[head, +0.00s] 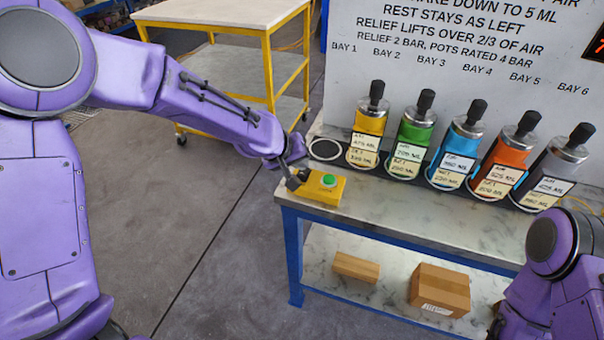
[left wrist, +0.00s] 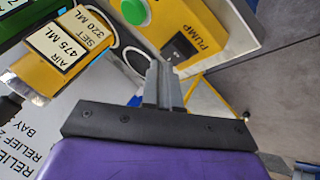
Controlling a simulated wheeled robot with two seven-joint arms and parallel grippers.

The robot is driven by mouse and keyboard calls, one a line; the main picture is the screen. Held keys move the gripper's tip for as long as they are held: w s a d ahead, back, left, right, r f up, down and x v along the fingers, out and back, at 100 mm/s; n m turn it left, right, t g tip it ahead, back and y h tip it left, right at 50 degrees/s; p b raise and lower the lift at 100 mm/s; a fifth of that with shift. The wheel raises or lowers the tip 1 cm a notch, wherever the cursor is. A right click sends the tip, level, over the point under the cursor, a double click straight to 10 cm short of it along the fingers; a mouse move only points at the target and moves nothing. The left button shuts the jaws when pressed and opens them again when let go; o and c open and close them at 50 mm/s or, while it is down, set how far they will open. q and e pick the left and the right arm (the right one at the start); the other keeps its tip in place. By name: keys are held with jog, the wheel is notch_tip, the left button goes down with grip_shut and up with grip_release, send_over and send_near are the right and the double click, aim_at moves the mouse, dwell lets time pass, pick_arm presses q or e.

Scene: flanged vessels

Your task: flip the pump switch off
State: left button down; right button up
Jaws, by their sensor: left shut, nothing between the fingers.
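The yellow pump box (head: 328,193) sits on the near left corner of the bench top, with a round green button or lamp (head: 328,180) on it. In the left wrist view the box (left wrist: 205,25) carries the word PUMP, the green round part (left wrist: 134,11) and a black switch (left wrist: 180,48). My left gripper (head: 293,182) is shut and empty at the left end of the box. In the left wrist view its fingertips (left wrist: 163,70) are close to the black switch; I cannot tell whether they touch it. My right gripper is out of view.
Several flanged vessels stand in a row behind the box, from yellow (head: 370,122) to grey (head: 555,165). An empty ring (head: 325,149) lies left of them. A lettered white panel (head: 430,40) rises behind. Cardboard boxes (head: 440,288) lie on the lower shelf.

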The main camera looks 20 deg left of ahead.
aim_at(301, 172)
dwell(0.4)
pick_arm(q)
jog(key=shift+f, duration=0.4)
jog(key=shift+s+f, duration=0.15)
jog(key=shift+f, duration=0.2)
dwell(0.4)
jog(key=shift+r+p, duration=0.8)
jog(key=shift+p, duration=0.2)
jog(key=shift+r, duration=0.1)
jog(key=r+p, duration=0.2)
jog(key=w+r+p, duration=0.1)
jog(key=r+p, duration=0.2)
jog(key=shift+p, duration=0.3)
jog(key=shift+f, duration=0.15)
